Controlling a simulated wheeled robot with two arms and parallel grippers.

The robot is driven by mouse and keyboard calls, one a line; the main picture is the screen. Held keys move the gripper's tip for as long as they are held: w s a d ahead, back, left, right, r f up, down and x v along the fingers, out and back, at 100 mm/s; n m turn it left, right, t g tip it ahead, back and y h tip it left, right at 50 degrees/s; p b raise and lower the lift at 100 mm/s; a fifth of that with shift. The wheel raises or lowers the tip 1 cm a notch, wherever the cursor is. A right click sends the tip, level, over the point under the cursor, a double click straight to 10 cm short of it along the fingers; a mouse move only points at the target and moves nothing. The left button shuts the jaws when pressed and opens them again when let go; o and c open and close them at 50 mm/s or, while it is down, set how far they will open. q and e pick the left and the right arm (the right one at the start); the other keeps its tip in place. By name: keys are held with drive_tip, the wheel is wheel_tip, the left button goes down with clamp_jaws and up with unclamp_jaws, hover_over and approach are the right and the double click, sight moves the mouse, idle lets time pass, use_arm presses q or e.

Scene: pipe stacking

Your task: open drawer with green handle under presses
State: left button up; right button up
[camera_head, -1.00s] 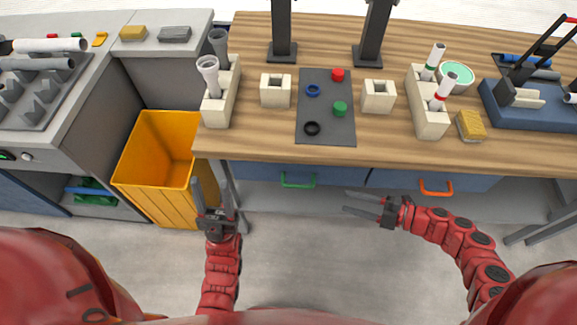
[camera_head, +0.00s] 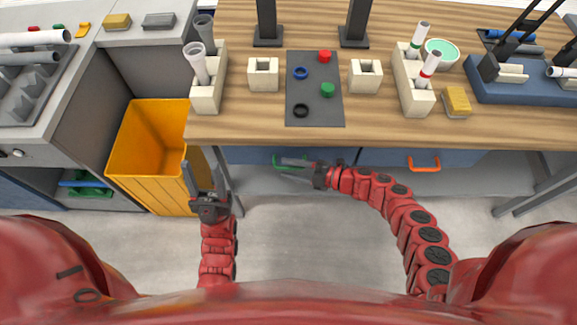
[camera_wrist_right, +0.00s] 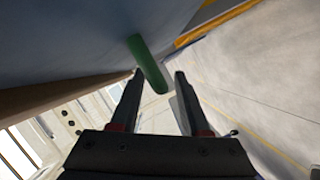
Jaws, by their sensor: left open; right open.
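The drawer with the green handle (camera_head: 290,170) is under the wooden table and looks shut. In the right wrist view the green handle (camera_wrist_right: 148,64) lies just beyond the open fingers, in line with the gap between them. My right gripper (camera_head: 290,163) is open at the handle and partly covers it in the head view; it also shows in the right wrist view (camera_wrist_right: 155,95). I cannot tell whether the fingers touch the handle. My left gripper (camera_head: 205,178) is open and empty, between the yellow bin and the drawer. The presses (camera_head: 268,25) stand on the table above.
An orange handle (camera_head: 424,163) marks another drawer to the right. A yellow bin (camera_head: 150,150) stands left of the table (camera_head: 380,132). White blocks, pipes, a dark mat (camera_head: 314,110) and a yellow sponge (camera_head: 457,101) are on the tabletop. The floor in front is clear.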

drive_tip(key=shift+a, duration=0.3)
clamp_jaws()
idle(1.3)
